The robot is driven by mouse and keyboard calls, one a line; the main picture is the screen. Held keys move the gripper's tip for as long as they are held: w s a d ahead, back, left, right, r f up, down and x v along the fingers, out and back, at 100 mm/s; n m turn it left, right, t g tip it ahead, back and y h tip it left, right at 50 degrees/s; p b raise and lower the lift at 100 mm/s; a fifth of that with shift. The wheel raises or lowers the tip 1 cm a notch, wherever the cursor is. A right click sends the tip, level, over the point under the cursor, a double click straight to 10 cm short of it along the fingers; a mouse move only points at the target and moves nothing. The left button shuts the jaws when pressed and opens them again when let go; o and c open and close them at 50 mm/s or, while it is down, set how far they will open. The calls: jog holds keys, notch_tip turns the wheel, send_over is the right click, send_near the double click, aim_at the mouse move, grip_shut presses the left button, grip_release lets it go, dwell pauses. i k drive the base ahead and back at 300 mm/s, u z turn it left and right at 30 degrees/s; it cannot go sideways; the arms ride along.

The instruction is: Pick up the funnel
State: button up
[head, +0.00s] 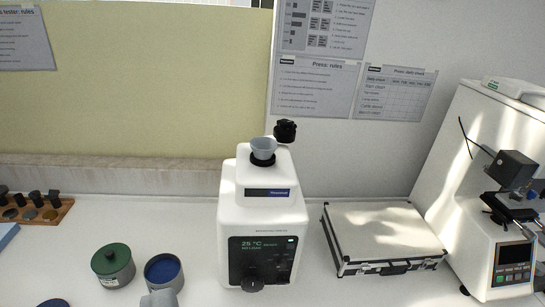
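The funnel (263,146) is a small grey-blue cup shape with a wide open mouth. It sits upright in a black collar on top of a white tester (262,215) in the middle of the head view. Its lower part is hidden in the collar. A black cap or knob (285,130) stands just behind and to the right of it.
A black-edged case (382,235) lies right of the tester, and another white machine (500,215) stands at far right. A green-lidded tin (113,264), a blue-lined open tin (163,272) and a wooden rack (40,212) are at left. A wall stands behind.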

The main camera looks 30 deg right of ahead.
aim_at(263, 148)
jog(key=z, duration=0.4)
jog(key=i, duration=1.35)
jog(key=z, duration=0.2)
